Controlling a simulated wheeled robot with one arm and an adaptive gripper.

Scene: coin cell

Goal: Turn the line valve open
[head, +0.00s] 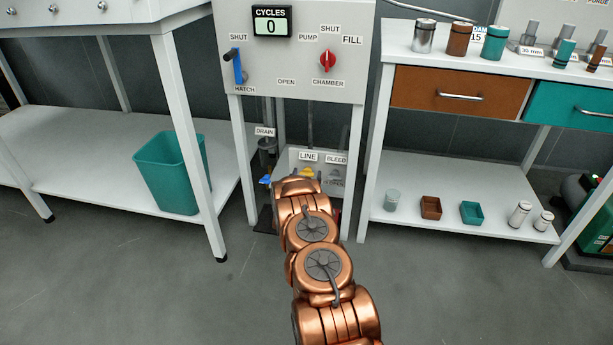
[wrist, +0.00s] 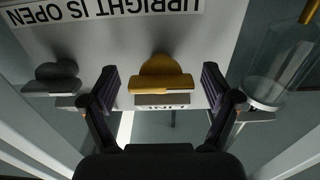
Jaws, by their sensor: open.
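The line valve is a yellow handle (head: 308,173) under the LINE label, partly hidden behind my copper arm in the head view. In the wrist view the yellow line valve handle (wrist: 161,76) lies between my open fingers, with its wide bar running across the picture. My gripper (wrist: 158,88) is open, one dark finger on each side of the handle, with a gap on both sides. The panel in the wrist view looks upside down and carries a label (wrist: 105,12) reading UPRIGHT IS OPEN. In the head view my fingers are hidden by the arm.
A grey bleed valve handle (wrist: 52,78) sits beside the line valve, and in the head view the bleed handle (head: 335,176) is to its right. A clear cylinder (wrist: 280,65) stands on the other side. A blue drain handle (head: 266,180) and cabinet legs (head: 246,170) flank the space.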

